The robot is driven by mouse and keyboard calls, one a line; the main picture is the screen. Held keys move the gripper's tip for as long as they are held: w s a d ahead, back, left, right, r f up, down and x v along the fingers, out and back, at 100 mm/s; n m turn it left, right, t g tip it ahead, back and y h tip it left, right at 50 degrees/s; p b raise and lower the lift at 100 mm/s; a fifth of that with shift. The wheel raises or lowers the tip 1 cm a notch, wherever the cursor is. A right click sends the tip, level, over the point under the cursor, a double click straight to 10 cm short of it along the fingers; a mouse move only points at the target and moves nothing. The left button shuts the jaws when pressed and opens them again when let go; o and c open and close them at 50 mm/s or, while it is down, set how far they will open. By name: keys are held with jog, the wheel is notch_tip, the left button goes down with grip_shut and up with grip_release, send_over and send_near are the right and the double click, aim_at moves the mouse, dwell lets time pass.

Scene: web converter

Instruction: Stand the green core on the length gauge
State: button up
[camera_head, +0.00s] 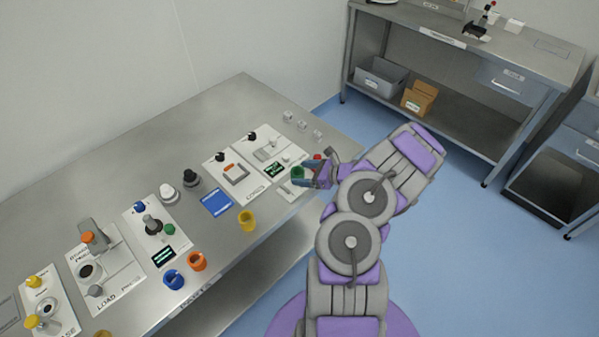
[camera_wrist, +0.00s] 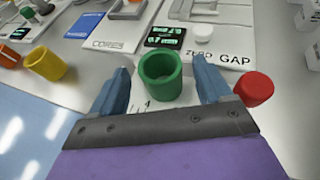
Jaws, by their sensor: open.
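The green core (camera_wrist: 160,82), a short hollow cylinder, stands upright with its open end up, at the front of a white gauge panel marked ZERO and GAP (camera_wrist: 232,60). My gripper (camera_wrist: 163,75) is open, with one blue finger on each side of the core; I cannot tell if either touches it. In the head view the green core (camera_head: 297,173) shows beside my gripper (camera_head: 308,177), partly hidden by it. A small lit display (camera_wrist: 168,36) lies just behind the core. I cannot read which panel is the length gauge.
A red knob (camera_wrist: 254,88) sits close to the right finger. A yellow core (camera_head: 246,221), an orange core (camera_head: 197,261) and a blue core (camera_head: 173,279) stand along the front of the bench (camera_head: 95,175). A blue pad (camera_head: 216,203) lies left of the panel marked CORES (camera_head: 252,189).

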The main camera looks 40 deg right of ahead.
jog(key=p+v, duration=0.2)
jog(key=v, duration=0.8)
jog(key=w+a+r+n+g+y, duration=0.2)
jog(key=w+a+r+n, duration=0.15)
jog(key=a+r, duration=0.3)
jog(key=w+a+r+n+g+y, duration=0.25)
jog(key=a+r+n, duration=0.25)
jog(key=a, duration=0.3)
jog(key=s+a+r+n+g, duration=0.15)
jog(key=a+r+n, duration=0.25)
jog(key=a, duration=0.4)
jog(key=s+a+r+n+g, duration=0.1)
jog(key=a+r+n+g, duration=0.3)
jog(key=a, duration=0.4)
jog(key=s+a+r+n+g+h, duration=0.45)
jog(key=s+a+n, duration=0.4)
jog(key=s, duration=0.35)
jog(key=s+d+r+n+h, duration=0.1)
jog(key=s+n+h, duration=0.2)
jog(key=s, duration=0.4)
jog(key=s+d+r+n+h, duration=0.1)
jog(key=s+n+h, duration=0.1)
jog(key=s, duration=0.5)
jog(key=shift+s+d+r+n+h, duration=0.15)
jog(key=shift+d+r+n+h, duration=0.2)
jog(key=shift+h, duration=0.25)
jog(key=shift+t, duration=0.25)
